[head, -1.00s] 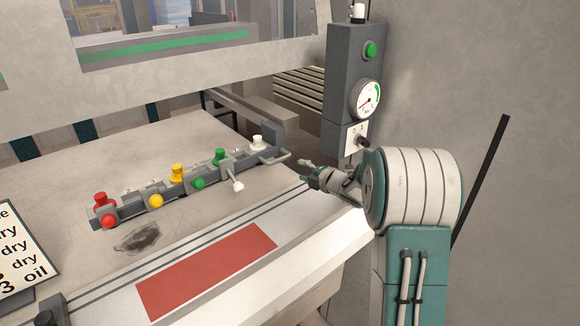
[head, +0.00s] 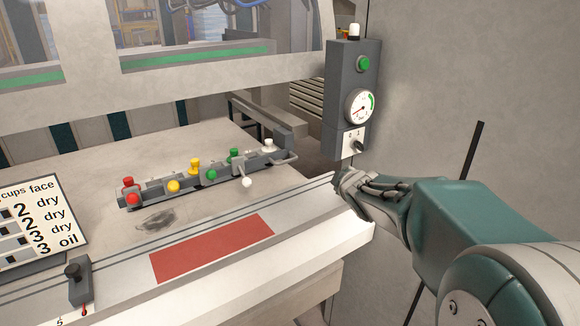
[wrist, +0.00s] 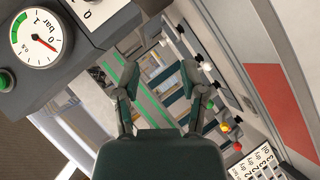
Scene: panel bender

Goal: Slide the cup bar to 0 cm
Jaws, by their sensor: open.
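The cup bar (head: 215,177) is a grey rail lying on the bender's table, with red, yellow, green and white cups along it. A white-knobbed lever (head: 247,181) sticks out toward its right end, where there is also a grey handle loop (head: 287,158). In the wrist view the colored knobs (wrist: 225,128) show to the right of my fingers. My gripper (head: 347,182) is open and empty, right of the bar and below the gauge box, apart from the bar. The wrist view shows its two fingers (wrist: 158,85) spread with nothing between them.
A grey control box (head: 350,100) with a green button, pressure gauge and switch stands above my gripper. A red patch (head: 212,248) lies on the front ledge. A sign (head: 38,225) and a black-knobbed slider (head: 78,280) are at left. A dark smear marks the table.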

